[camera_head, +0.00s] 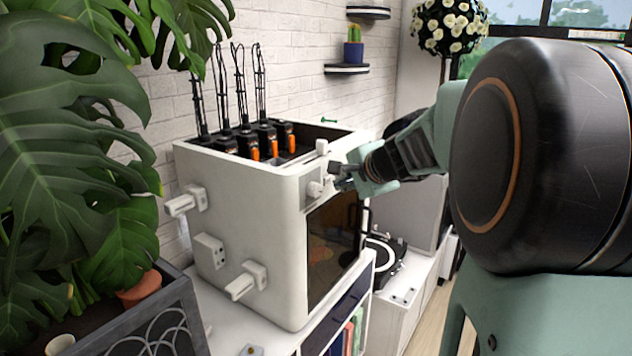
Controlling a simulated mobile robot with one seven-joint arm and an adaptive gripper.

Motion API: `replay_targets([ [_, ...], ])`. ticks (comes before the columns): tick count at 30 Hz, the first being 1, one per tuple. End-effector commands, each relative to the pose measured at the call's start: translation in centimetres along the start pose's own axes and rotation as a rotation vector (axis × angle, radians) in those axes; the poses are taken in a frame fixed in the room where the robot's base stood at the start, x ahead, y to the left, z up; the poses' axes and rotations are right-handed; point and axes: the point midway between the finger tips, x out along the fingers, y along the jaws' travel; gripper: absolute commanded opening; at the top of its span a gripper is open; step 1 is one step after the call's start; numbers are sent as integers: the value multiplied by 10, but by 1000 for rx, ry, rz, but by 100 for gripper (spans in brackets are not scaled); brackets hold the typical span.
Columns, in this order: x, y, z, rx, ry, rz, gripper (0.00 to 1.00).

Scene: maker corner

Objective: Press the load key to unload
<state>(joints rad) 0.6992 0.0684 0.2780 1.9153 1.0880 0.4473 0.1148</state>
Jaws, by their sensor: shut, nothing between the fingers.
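A white box-shaped machine (255,215) stands on a white cabinet, with a dark window in its front face. Several black feeders with orange tabs stand in its open top. A small round white knob (315,188) and a small white block (322,147) sit at the upper part of the front. I cannot tell which part is the load key; no label is readable. My gripper (337,173) is shut and empty, with its fingertips close to the front panel, just right of the knob. I cannot tell whether they touch; the fingers hide part of the panel.
White handles (247,281) and a plate (210,251) jut from the machine's left side. A large leafy plant (65,130) fills the left. A turntable (385,262) stands on a lower unit behind at right. My arm fills the right side.

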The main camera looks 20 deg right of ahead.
Motion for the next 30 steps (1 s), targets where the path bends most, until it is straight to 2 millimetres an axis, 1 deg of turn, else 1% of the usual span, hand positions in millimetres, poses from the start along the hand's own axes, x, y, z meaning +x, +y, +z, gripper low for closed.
replay_targets([
  [6, 0, 0, 0, 0, 0, 0, 0],
  [14, 6, -4, 4, -1, 0, 0, 0],
  [30, 7, -5, 5, 0, 0, 0, 0],
])
